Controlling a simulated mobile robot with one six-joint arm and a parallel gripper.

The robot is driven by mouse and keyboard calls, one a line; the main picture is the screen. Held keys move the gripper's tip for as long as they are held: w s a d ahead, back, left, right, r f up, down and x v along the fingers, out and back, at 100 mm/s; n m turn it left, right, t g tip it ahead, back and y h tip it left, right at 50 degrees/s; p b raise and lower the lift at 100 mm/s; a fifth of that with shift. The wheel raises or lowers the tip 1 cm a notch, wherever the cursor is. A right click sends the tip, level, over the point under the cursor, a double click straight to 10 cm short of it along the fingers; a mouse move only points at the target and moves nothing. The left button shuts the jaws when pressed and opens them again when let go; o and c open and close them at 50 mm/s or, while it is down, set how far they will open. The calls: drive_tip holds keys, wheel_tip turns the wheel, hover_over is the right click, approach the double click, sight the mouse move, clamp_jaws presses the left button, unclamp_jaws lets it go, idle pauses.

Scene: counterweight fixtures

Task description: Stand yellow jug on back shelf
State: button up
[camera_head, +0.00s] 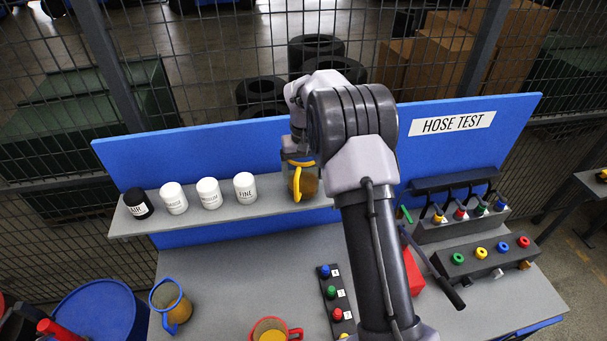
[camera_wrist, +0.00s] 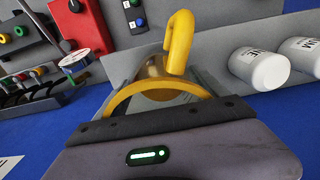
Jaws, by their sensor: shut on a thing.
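The yellow jug (camera_head: 308,185), amber with a yellow rim and handle, is upright at the back shelf (camera_head: 225,219), right of the white canisters. My gripper (camera_head: 298,158) is above it and shut on its upper part. In the wrist view my gripper (camera_wrist: 160,112) fills the lower part, with the yellow jug (camera_wrist: 179,45) just beyond it, its handle pointing away from the gripper. I cannot tell whether the jug's base touches the shelf. My arm hides the right part of the shelf.
A black canister (camera_head: 138,203) and several white canisters, the nearest marked FINE (camera_head: 245,188), line the shelf to the left. A blue panel (camera_head: 215,152) stands behind. A blue-handled jug (camera_head: 170,303) and a red-handled jug (camera_head: 272,329) stand on the bench below.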

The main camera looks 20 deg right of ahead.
drive_tip(key=shift+f, duration=0.9)
drive_tip(key=shift+f, duration=0.1)
